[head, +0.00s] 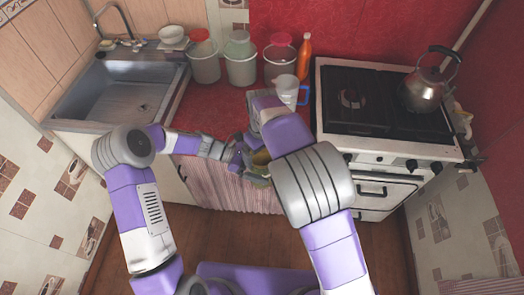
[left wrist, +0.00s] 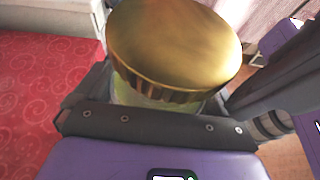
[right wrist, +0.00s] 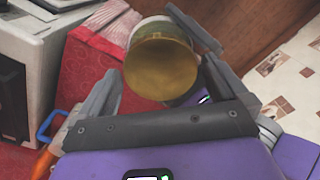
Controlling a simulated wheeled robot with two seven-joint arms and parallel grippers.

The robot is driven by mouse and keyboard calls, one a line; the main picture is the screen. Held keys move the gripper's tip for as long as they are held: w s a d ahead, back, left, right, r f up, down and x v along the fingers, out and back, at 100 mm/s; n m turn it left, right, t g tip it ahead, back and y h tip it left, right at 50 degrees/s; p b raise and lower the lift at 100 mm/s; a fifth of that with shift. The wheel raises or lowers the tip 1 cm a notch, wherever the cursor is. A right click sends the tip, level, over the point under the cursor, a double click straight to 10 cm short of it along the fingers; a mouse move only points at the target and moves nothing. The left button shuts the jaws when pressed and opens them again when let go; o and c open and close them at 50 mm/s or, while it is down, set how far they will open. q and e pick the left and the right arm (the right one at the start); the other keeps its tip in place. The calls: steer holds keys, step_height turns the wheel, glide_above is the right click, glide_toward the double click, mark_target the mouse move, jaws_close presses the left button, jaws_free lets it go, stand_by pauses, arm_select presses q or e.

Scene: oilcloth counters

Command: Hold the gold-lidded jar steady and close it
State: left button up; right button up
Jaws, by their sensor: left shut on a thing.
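The gold-lidded jar is held upright by my left gripper (left wrist: 160,98), whose fingers are shut on its pale greenish body. Its round gold lid (left wrist: 175,42) sits on top in the left wrist view; I cannot tell how tightly it is seated. In the right wrist view the lid (right wrist: 160,70) faces the camera, with a finger of my right gripper (right wrist: 163,82) on each side. These fingers are wide apart and do not visibly grip the lid. In the head view the jar (head: 260,158) is small and partly hidden by my arms.
A red patterned counter (head: 222,105) holds several lidded containers, a pitcher (head: 286,88) and an orange bottle (head: 304,56). A sink (head: 125,88) is at left. A stove (head: 375,110) with a kettle (head: 428,88) is at right. The jar is in front of the counter edge.

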arm_select(q)
steer(key=shift+r, duration=0.1)
arm_select(e)
steer(key=shift+r, duration=2.25)
step_height(320, 180, up, 12)
